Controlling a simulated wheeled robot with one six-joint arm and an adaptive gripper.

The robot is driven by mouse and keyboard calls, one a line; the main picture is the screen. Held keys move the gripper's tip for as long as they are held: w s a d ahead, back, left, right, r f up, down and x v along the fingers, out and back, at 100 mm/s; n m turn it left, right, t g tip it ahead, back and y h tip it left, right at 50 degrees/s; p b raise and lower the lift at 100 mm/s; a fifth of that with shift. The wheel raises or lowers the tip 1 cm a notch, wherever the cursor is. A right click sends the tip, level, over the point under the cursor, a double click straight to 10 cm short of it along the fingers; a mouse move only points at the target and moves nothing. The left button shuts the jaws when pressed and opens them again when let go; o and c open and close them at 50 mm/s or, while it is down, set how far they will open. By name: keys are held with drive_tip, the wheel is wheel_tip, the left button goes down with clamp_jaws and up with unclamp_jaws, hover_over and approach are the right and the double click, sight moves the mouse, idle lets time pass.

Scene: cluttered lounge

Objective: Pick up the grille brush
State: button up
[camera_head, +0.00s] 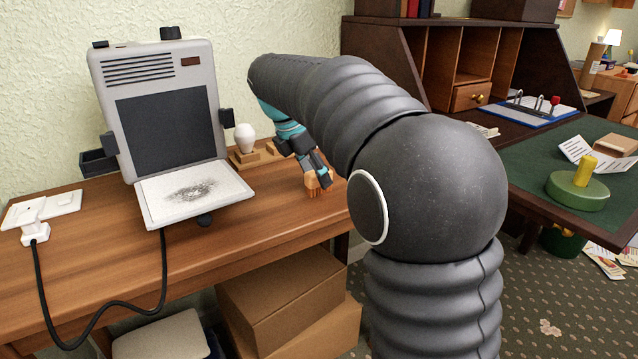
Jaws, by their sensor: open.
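My gripper (317,178) hangs low over the right end of the wooden desk, at the end of my dark arm. Its jaws are small here and angled down, with a teal and dark wrist above them. Orange-tan pieces show at its tips; I cannot tell whether they are finger pads or part of an object. I cannot clearly make out the grille brush; it may be hidden by my gripper or arm. A grey device (158,110) with a slatted grille (140,69) stands on the desk, left of my gripper. Its white front tray (160,205) carries a dark smudge.
A white bulb (245,138) stands on a wooden block (246,157) between device and gripper. A black cable (163,270) runs from the device to a plug (35,232). Cardboard boxes (285,300) sit below the desk. A green-topped desk (530,172) stands right. The desk's front middle (255,222) is clear.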

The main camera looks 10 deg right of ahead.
drive_tip(key=shift+x, duration=1.2)
clamp_jaws()
drive_tip(key=shift+r, duration=0.15)
wheel_tip(320, 180, up, 4)
drive_tip(key=shift+r+p, duration=0.2)
drive_tip(key=shift+p, duration=0.3)
drive_tip(key=s+d+r, duration=0.6)
drive_tip(key=d, duration=0.3)
drive_tip(key=shift+s+d+r, duration=0.15)
drive_tip(key=shift+s+d, duration=0.1)
drive_tip(key=shift+s, duration=0.1)
